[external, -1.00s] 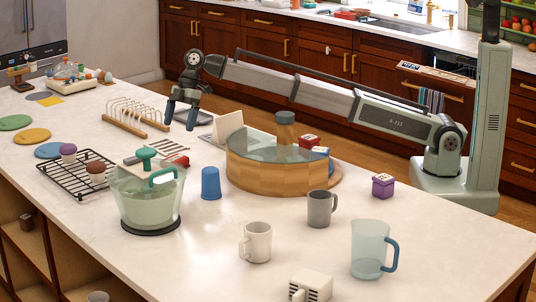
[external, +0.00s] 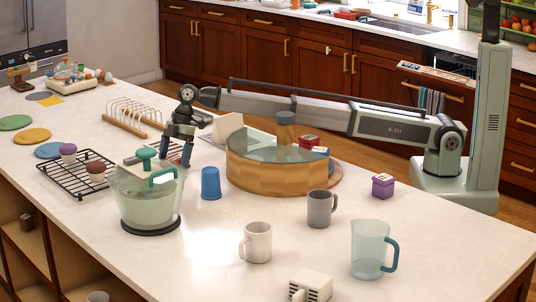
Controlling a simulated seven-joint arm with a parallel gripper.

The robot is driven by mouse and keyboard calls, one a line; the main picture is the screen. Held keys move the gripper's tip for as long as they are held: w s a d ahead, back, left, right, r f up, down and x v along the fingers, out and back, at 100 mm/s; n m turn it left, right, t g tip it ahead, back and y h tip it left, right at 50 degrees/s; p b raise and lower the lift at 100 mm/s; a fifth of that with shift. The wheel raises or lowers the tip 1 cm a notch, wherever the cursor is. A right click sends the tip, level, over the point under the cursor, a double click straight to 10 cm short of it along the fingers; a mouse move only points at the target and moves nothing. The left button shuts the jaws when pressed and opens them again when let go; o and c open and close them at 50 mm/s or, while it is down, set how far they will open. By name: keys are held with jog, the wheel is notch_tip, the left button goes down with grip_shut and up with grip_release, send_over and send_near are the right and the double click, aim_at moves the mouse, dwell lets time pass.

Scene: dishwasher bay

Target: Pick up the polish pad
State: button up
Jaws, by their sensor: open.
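My gripper (external: 175,158) is open and points down over the white counter, behind the clear green-lidded bowl. Its two fingers are apart, low beside a small grey and red flat item (external: 174,151), which they partly cover. I cannot tell for sure whether this item is the polish pad, or whether the fingers touch it. Nothing is seen held.
A clear bowl (external: 146,203) with a green lid stands in front of my gripper. A wire rack (external: 74,188) with cupcakes is to the left and a wooden toast rack (external: 125,124) behind left. A blue cup (external: 210,183) and round wooden container (external: 265,177) stand to the right.

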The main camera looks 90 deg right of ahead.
jog(key=shift+w+a+f, duration=0.2)
jog(key=shift+f, duration=0.45)
jog(key=c, duration=1)
jog(key=shift+c, duration=0.2)
